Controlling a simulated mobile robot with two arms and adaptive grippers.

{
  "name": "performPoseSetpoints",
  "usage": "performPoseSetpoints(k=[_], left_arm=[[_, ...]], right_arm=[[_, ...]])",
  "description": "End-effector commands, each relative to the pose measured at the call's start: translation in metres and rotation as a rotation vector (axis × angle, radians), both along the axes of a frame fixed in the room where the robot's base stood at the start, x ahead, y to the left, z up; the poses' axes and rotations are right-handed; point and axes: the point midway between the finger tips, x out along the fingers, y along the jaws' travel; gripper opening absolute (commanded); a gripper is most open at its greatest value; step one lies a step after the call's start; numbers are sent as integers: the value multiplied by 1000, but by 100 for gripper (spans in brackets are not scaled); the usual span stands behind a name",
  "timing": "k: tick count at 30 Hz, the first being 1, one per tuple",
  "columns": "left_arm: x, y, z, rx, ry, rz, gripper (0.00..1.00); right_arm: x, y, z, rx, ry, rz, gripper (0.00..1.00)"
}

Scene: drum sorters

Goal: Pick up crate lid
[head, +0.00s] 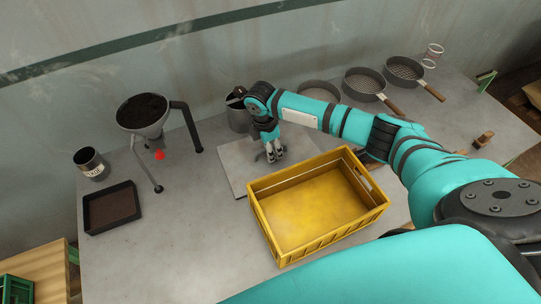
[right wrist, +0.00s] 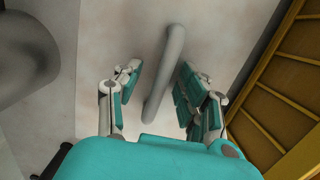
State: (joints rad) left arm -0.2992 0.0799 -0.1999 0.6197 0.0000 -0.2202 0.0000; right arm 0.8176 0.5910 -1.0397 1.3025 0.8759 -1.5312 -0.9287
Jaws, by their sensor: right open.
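The crate lid (head: 233,162) is a flat pale grey plate lying on the table behind the yellow crate (head: 259,214). In the right wrist view the lid (right wrist: 115,45) has a raised grey bar handle (right wrist: 174,48) running across it. My right gripper (head: 275,158) is over the lid, pointing down. In the right wrist view its open fingers (right wrist: 157,76) stand on either side of the handle, with gaps visible. The handle is mostly hidden by the gripper in the head view. The crate is open and looks empty. My left gripper is not in view.
A grey metal pot (head: 237,115) stands close behind the lid. A funnel on a stand (head: 143,117), a can (head: 91,164) and a dark tray (head: 112,208) are at left. Several sieves (head: 363,84) lie at the back right. The front left of the table is clear.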

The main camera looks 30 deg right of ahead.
Motion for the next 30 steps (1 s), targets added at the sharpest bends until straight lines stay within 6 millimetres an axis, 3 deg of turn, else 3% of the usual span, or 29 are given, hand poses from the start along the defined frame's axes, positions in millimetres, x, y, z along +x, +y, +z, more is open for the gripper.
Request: performPoseSetpoints(k=[16,25,30], left_arm=[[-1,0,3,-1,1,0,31],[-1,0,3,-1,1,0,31],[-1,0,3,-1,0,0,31]], right_arm=[[0,0,-4,0,1,0,39],[0,0,-4,0,0,0,0],[0,0,-4,0,0,0,0]])
